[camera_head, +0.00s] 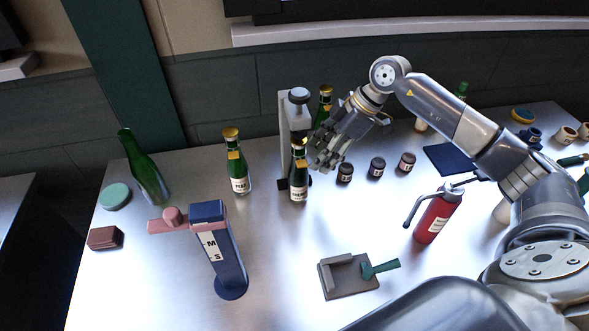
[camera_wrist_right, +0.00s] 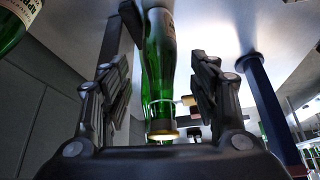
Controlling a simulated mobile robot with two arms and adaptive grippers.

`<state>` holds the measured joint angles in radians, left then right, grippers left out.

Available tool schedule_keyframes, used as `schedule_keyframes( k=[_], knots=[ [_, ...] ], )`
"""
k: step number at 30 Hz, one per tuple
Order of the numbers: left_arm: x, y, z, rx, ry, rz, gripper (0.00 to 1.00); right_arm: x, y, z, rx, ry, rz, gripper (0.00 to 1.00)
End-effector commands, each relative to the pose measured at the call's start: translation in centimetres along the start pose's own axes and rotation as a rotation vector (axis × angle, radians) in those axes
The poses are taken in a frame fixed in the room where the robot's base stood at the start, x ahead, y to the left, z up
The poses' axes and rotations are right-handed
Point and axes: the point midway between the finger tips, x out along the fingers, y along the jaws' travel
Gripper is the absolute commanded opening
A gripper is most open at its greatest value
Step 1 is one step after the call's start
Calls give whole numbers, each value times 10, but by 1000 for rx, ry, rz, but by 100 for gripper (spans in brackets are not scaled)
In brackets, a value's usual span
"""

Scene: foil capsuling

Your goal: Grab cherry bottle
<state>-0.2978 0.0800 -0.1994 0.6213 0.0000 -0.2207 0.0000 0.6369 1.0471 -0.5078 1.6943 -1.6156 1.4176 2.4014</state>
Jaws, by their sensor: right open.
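The gripper is open, with gaps beside the glass. My left gripper is out of view.
A blue lever stand (camera_head: 215,245) is front left. Small dark jars (camera_head: 376,168) stand to the right, and a red extinguisher-like bottle (camera_head: 436,217) is farther right.

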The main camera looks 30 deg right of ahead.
Motion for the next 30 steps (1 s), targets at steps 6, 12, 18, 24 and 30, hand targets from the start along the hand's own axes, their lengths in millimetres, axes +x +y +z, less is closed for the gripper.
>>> schedule_keyframes(
  k=[6,12,18,24,30],
  knots=[
    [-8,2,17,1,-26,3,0,26,0,-1,0,1,0,56],
    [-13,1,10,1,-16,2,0,46,0,-2,0,2,-2,56],
    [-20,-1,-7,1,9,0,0,75,0,-1,1,1,-1,56],
    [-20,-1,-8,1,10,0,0,84,0,0,-1,1,1,56],
    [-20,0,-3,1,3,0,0,84,0,0,-1,1,1,42]
  ],
)
